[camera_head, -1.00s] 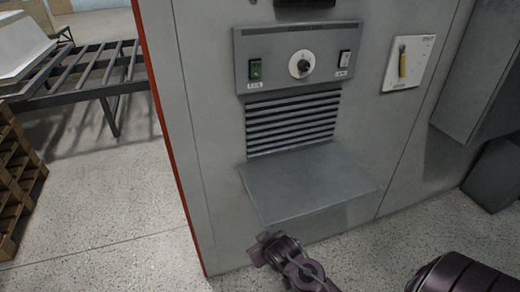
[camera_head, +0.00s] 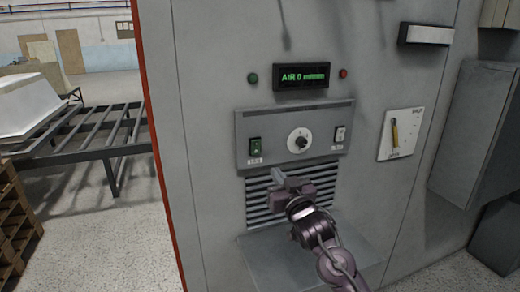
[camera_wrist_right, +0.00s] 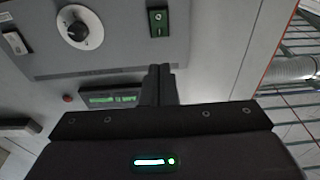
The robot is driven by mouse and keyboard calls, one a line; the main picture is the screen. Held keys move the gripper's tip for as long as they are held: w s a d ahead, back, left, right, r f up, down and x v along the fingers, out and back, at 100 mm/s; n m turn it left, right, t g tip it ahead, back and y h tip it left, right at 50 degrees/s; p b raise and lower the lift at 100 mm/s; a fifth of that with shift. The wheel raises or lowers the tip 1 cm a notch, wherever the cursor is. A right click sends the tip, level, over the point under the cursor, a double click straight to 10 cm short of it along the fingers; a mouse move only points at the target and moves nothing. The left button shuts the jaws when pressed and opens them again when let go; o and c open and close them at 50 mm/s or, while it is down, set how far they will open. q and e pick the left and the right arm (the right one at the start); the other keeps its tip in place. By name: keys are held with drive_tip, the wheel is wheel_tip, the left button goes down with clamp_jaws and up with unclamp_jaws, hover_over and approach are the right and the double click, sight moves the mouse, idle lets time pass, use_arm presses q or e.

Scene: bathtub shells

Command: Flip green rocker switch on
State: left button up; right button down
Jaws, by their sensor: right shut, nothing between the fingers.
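The green rocker switch (camera_head: 255,147) sits at the left end of the grey control panel (camera_head: 318,157). In the right wrist view the green rocker switch (camera_wrist_right: 158,21) is at the top, beyond the fingertips and apart from them. My right gripper (camera_head: 277,178) is just below the panel, in front of the louvres, to the lower right of the switch. Its fingers are shut with nothing between them; in the wrist view the closed fingers (camera_wrist_right: 159,72) point up toward the switch. My left gripper is not in view.
A round knob (camera_head: 300,140) and a white rocker switch (camera_head: 340,135) share the panel. Above is a display (camera_head: 301,77) reading "AIR 0". A shelf (camera_head: 262,262) juts out below the louvres (camera_head: 262,205). A yellow-handled lever (camera_head: 394,133) is at the right.

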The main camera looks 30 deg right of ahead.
drive_tip(key=p, duration=0.5)
approach(257, 143)
drive_tip(key=x, duration=0.5)
drive_tip(key=shift+w+r, duration=0.15)
drive_tip(key=shift+w, duration=0.05)
drive_tip(key=shift+p+x, duration=0.3)
drive_tip(key=shift+x, duration=0.45)
drive_tip(key=shift+f, duration=0.2)
